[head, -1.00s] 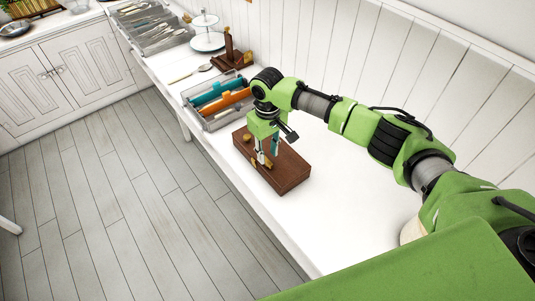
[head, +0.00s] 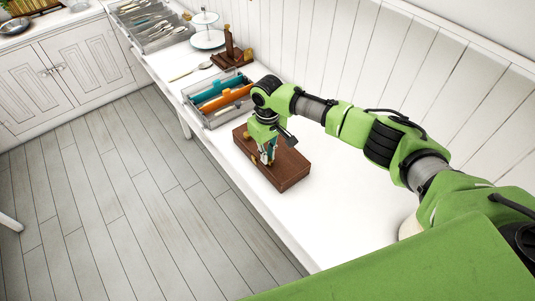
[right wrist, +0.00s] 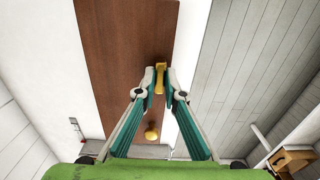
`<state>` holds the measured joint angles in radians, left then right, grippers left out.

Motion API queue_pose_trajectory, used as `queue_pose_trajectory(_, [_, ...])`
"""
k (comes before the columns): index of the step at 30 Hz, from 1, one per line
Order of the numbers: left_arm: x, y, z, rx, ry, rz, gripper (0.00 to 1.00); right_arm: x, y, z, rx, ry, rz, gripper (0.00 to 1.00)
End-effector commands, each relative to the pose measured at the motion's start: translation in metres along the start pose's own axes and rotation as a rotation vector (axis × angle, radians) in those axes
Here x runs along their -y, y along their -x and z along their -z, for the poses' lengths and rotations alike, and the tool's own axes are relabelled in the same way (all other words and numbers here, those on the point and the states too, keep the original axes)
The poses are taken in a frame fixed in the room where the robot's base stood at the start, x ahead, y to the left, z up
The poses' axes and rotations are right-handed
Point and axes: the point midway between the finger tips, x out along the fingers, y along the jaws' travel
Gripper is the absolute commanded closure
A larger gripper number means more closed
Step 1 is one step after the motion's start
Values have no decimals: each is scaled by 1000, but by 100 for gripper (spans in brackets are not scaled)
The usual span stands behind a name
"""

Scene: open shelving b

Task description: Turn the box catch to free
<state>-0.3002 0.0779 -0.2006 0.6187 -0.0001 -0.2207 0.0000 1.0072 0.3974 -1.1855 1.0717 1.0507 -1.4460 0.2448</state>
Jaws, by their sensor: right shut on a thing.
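The brown wooden box (head: 290,172) lies on the white counter in the head view, and its top fills the upper middle of the right wrist view (right wrist: 125,45). A small brass catch (right wrist: 160,76) is at the box's edge, between the fingertips of my right gripper (right wrist: 160,84). That gripper is shut on the catch, pointing down over the box in the head view (head: 265,158). The fingers hide part of the catch, and I cannot tell which way it is turned. A round brass knob (right wrist: 151,134) is also on the box. My left gripper is not in view.
A grey tray (head: 212,124) with teal and orange items stands just beyond the box. Further back are a spoon (head: 205,67), a dark wooden stand (head: 231,58) and a tiered white stand (head: 207,40). The counter in front of the box is clear.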

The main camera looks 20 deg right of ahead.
Motion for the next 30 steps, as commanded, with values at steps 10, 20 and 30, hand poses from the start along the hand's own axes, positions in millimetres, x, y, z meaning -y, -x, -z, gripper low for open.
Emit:
queue_pose_trajectory(10, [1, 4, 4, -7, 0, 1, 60, 0, 1, 0, -1, 163, 1, 100])
queue_pose_trajectory(20, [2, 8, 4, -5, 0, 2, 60, 0, 1, 0, 0, 465, 1, 100])
queue_pose_trajectory(30, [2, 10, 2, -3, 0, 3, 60, 0, 1, 1, -2, 788, 0, 100])
